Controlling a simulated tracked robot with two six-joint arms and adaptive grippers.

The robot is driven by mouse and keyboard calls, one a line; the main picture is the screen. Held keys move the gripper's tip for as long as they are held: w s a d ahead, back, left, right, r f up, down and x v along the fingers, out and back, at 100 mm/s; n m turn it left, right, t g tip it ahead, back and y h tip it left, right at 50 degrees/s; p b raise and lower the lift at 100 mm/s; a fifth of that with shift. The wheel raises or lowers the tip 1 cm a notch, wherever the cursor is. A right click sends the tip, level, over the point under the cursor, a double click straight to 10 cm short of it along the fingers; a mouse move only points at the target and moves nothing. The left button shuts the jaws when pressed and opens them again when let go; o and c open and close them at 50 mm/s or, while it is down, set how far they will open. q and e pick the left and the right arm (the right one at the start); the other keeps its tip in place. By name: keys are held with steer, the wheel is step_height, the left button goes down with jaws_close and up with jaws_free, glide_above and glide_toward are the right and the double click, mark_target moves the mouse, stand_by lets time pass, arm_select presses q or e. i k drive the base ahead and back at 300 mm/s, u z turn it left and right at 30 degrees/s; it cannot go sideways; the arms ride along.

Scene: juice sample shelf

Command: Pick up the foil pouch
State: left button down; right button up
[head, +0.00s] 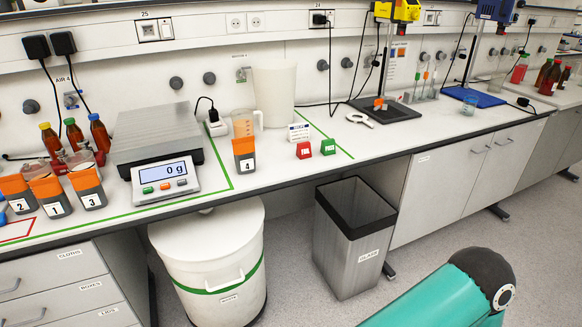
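I cannot make out a clear foil pouch on the bench. A small white packet or card (299,132) with dark print stands behind the red block (304,151) and the green block (328,147); its material is too small to tell. Neither gripper is in view. Only a teal and black link of my arm shows at the lower right, in front of the bench.
A scale (165,165) reading 0 g stands on the white bench (395,140). A grey bin (352,240) and a white lidded barrel (212,265) stand below.

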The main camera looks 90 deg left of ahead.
mark_target(89, 187)
steer(key=z, duration=0.6)
steer(key=i, duration=0.3)
steer(key=u, duration=3.2)
steer(key=i, duration=0.35)
steer(key=u, duration=2.05)
steer(key=k, duration=0.3)
steer(key=u, duration=0.6)
steer(key=i, duration=1.35)
steer(key=z, duration=0.55)
